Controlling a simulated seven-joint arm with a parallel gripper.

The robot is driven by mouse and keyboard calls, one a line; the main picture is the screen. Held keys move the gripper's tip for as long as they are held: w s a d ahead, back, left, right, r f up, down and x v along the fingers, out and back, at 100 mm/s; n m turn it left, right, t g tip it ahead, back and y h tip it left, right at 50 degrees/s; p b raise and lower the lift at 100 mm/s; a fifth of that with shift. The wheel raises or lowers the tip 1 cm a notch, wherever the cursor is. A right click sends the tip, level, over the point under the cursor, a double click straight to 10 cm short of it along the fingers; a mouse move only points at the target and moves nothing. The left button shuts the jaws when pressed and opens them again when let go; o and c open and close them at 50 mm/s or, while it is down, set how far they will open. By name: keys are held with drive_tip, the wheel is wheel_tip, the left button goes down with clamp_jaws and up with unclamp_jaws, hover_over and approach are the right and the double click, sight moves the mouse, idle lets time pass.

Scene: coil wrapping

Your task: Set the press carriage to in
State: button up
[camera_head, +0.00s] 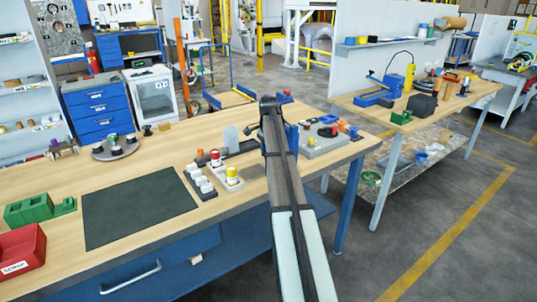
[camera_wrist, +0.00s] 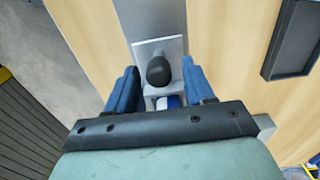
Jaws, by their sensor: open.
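In the wrist view, the press carriage (camera_wrist: 172,48) shows as a light grey plate with a round black knob (camera_wrist: 159,71) on it. It sits at the end of a grey strip (camera_wrist: 152,18) on the wooden bench. The blue fingers of my gripper (camera_wrist: 159,68) are open, one on each side of the knob, with a visible gap to it. I cannot tell how high the fingertips are relative to the knob. In the head view, my arm hides the knob, and a blue part of my gripper (camera_head: 291,136) shows beside the arm.
A dark tray (camera_wrist: 293,38) lies to the right in the wrist view. In the head view, white switches and a red-and-white button post (camera_head: 216,159) stand left of my arm. A dark green mat (camera_head: 136,202) lies bare.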

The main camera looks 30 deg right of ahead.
drive_tip(key=shift+r, duration=0.15)
wheel_tip(320, 180, up, 14)
drive_tip(key=shift+f, duration=0.2)
idle(0.4)
idle(0.4)
